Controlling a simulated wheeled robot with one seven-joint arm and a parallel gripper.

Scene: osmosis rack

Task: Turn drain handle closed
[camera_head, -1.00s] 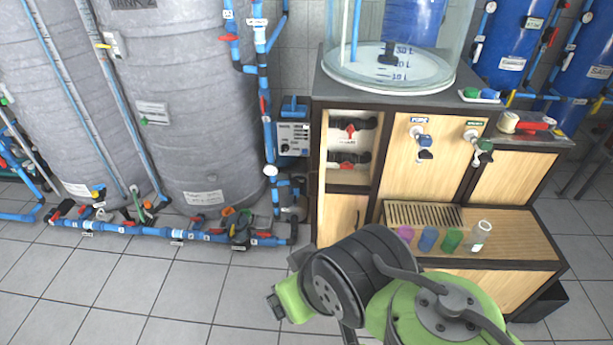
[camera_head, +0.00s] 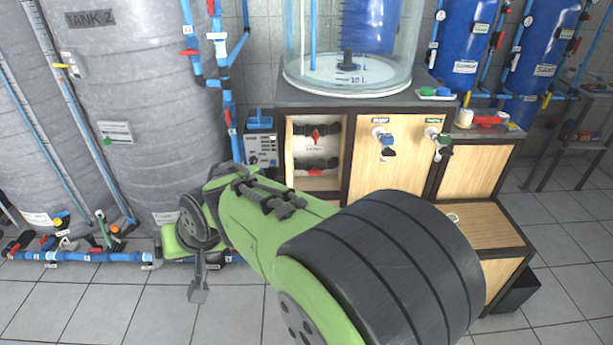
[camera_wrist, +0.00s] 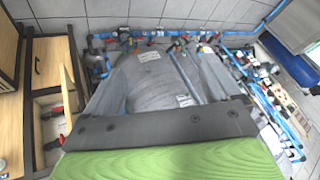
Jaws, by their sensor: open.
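Two valves with red handles sit inside the open compartment of the wooden cabinet: an upper red handle (camera_head: 316,134) and a lower red handle (camera_head: 316,165). I cannot tell from the labels which is the drain handle. Red handles also show at the left of the wrist view, one at the upper spot (camera_wrist: 52,112) and one below it (camera_wrist: 54,142). My gripper (camera_head: 198,290) is left of and below the compartment, in front of the tank and apart from both handles.
The wooden cabinet (camera_head: 388,165) carries a clear cylinder (camera_head: 347,75) on top. A large grey tank (camera_head: 140,110) stands at the left, with blue pipes (camera_head: 85,257) along the floor. A control box (camera_head: 262,150) is beside the compartment. My arm hides the cabinet's lower front.

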